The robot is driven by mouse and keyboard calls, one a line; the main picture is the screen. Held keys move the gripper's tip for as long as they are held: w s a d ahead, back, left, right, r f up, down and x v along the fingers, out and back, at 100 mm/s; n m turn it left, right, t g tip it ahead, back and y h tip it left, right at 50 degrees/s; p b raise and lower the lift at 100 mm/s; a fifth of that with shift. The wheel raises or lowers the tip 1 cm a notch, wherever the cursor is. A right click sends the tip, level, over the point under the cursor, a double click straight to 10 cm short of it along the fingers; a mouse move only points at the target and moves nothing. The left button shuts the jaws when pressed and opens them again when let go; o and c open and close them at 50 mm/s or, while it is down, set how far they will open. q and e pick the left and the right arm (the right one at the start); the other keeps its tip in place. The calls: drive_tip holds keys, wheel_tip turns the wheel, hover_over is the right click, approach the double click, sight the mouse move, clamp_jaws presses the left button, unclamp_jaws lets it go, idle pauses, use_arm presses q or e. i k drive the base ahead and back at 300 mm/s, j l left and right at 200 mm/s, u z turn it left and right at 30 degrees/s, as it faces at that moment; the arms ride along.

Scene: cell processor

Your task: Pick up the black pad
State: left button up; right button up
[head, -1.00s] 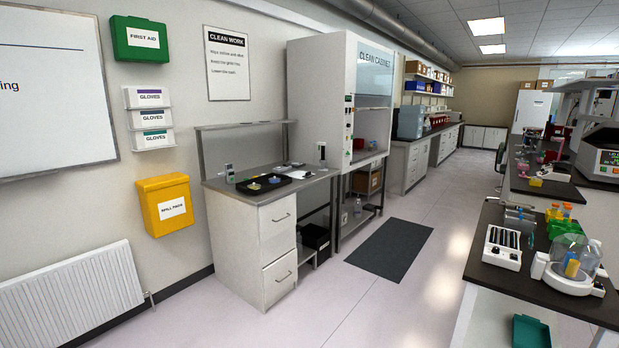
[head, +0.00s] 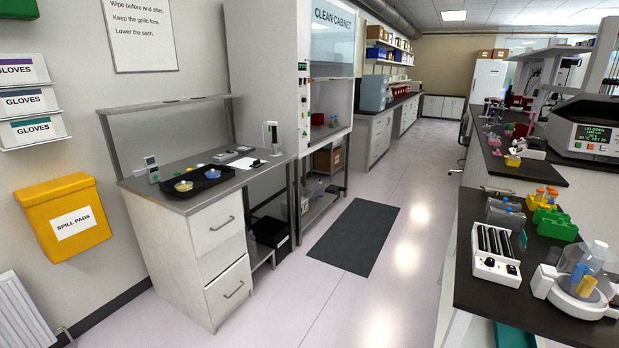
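I cannot tell for certain which thing is the black pad. A small black item (head: 257,163) lies by a white sheet on the grey side bench at the left, too small to make out. A dark grey mat (head: 355,238) lies flat on the floor in front of the clean cabinet. A black tray (head: 212,184) on the side bench holds a yellow dish and a blue item. Neither of my grippers is in view.
The side bench (head: 150,190) with drawers stands at the left, beside the clean cabinet (head: 272,80). A yellow spill pads box (head: 63,215) hangs on the wall. A dark bench (head: 465,300) with instruments runs along the right. The aisle floor (head: 400,290) between is clear.

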sight(257, 164)
drive_tip(key=i, duration=0.75)
drive_tip(key=i+u, duration=0.1)
drive_tip(key=i, duration=0.65)
drive_tip(key=i+l+u, duration=0.1)
drive_tip(key=i, duration=0.6)
drive_tip(key=i+l, duration=0.2)
drive_tip(key=i, duration=0.55)
